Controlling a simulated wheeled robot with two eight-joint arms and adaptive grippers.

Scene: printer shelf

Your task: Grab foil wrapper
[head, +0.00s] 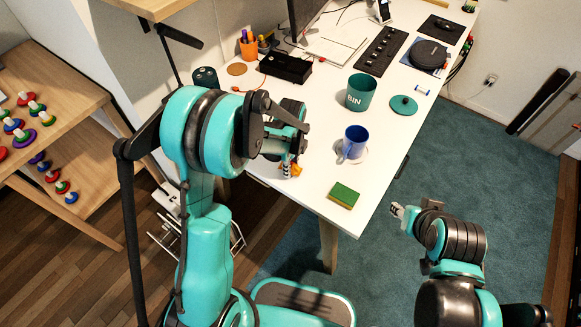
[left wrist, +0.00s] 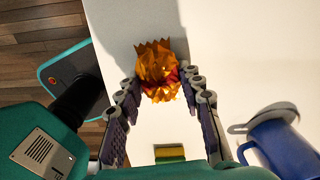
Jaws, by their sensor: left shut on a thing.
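The foil wrapper (left wrist: 157,70) is a crumpled orange piece with some red, between the fingertips of my left gripper (left wrist: 162,84) in the left wrist view. In the head view the wrapper (head: 296,170) is a small orange patch at the white table's near left edge, partly hidden by the fingers. My left gripper (head: 289,167) is shut on it, low over the table; I cannot tell whether the wrapper touches the tabletop. My right gripper (head: 398,211) is off the table's right side, away from the wrapper; its jaw opening is too small to judge.
A blue mug (head: 354,142) on a saucer and a green-yellow sponge (head: 344,195) are right of the wrapper. A teal bin (head: 361,92), its lid (head: 403,105) and a black box (head: 286,67) stand farther back. The white table (head: 318,190) is bare around the sponge.

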